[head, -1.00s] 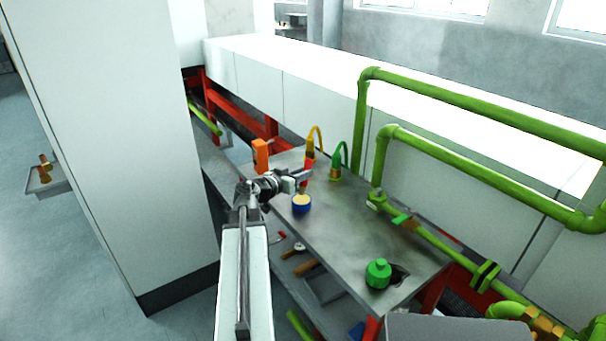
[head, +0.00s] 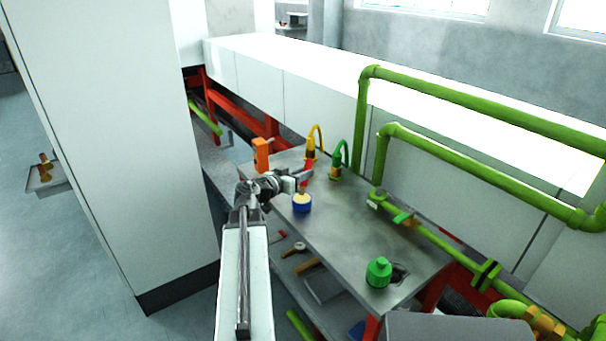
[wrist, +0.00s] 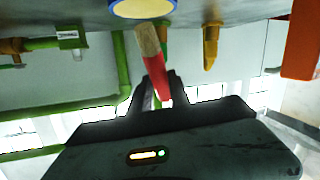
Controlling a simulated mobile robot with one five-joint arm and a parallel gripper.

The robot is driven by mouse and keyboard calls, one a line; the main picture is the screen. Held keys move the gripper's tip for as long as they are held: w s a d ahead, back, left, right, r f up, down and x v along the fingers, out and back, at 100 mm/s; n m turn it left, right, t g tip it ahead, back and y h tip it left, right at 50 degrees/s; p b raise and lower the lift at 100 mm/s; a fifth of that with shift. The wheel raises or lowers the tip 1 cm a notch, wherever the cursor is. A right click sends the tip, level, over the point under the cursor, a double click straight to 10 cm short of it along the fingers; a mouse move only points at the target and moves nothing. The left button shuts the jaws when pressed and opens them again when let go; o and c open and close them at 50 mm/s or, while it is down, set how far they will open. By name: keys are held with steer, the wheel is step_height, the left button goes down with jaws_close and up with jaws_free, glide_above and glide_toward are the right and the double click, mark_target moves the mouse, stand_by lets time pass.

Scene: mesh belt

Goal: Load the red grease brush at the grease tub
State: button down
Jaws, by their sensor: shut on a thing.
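My gripper (head: 299,181) is shut on the red grease brush (head: 308,166), above the table. In the wrist view, which looks upside down, the red handle of the brush (wrist: 158,80) sits between the jaws and its tan bristles point toward the grease tub (wrist: 143,14). The tub (head: 302,207) is small, round and blue, with a pale yellow top, and stands on the table just below my gripper. The bristle end is close to the tub's rim; I cannot tell whether they touch.
The metal table (head: 340,235) also bears a green round container (head: 378,272), an orange block (head: 261,154) and yellow (head: 313,142) and green (head: 338,160) hooked fittings. Green pipes (head: 440,95) run behind and right. A tall white cabinet (head: 115,140) stands left. The table's middle is clear.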

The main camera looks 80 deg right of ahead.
steer(key=shift+f+b, duration=0.6)
steer(key=shift+f, duration=0.05)
stand_by(1.2)
step_height(320, 180, up, 7)
steer(key=p, duration=0.7)
steer(key=shift+r, duration=0.15)
